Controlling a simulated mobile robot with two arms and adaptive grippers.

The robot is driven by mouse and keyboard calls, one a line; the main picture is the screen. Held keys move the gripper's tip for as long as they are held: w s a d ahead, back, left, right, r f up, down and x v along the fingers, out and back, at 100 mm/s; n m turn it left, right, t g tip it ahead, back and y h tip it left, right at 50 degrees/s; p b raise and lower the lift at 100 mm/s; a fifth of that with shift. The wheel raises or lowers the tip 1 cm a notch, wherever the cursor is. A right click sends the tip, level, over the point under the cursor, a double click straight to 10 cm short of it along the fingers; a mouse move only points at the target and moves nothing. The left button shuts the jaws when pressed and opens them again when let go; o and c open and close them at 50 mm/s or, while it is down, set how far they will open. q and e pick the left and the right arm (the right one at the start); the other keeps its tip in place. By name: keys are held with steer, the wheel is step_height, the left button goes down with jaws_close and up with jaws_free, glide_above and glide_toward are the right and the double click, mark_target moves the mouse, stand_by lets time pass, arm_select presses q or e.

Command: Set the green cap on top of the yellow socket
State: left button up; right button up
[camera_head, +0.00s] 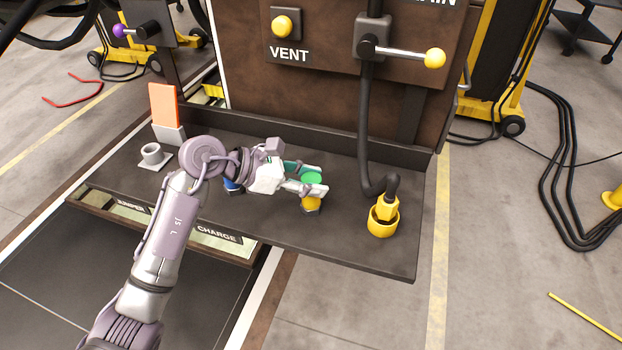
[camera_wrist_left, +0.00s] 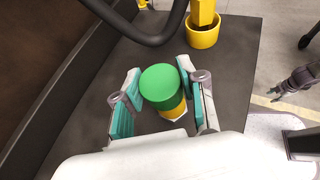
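The green cap (camera_head: 312,177) is between the fingertips of my left gripper (camera_head: 306,178). The wrist view shows the round top of the cap (camera_wrist_left: 160,84) from above, with one finger at each side, close against it. My left gripper (camera_wrist_left: 160,80) looks shut on the cap. The yellow socket (camera_head: 311,204) stands upright on the dark shelf directly under the cap. Its yellow side (camera_wrist_left: 174,112) shows just below the cap in the wrist view. I cannot tell whether the cap rests on it. What looks like my right gripper (camera_wrist_left: 287,85) is far off at right, fingers unclear.
A yellow cup with a hose plug (camera_head: 383,217) stands to the right on the shelf (camera_head: 350,250). The black hose (camera_head: 366,130) hangs behind. A grey cup (camera_head: 152,155) and an orange block (camera_head: 163,105) are at left. The shelf's front right is clear.

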arm_select(q)
steer(key=shift+o, duration=1.4)
steer(key=shift+r, duration=0.1)
steer(key=shift+r+p, duration=0.25)
steer(key=shift+p, duration=0.1)
steer(key=shift+r+p, duration=0.45)
steer(key=shift+a+f+b, duration=0.1)
steer(key=shift+a+b, duration=0.55)
steer(key=shift+a, duration=0.05)
steer(key=b+v, duration=0.3)
steer(key=v, duration=0.7)
steer(key=shift+s+a+r, duration=0.2)
steer(key=shift+r, duration=0.1)
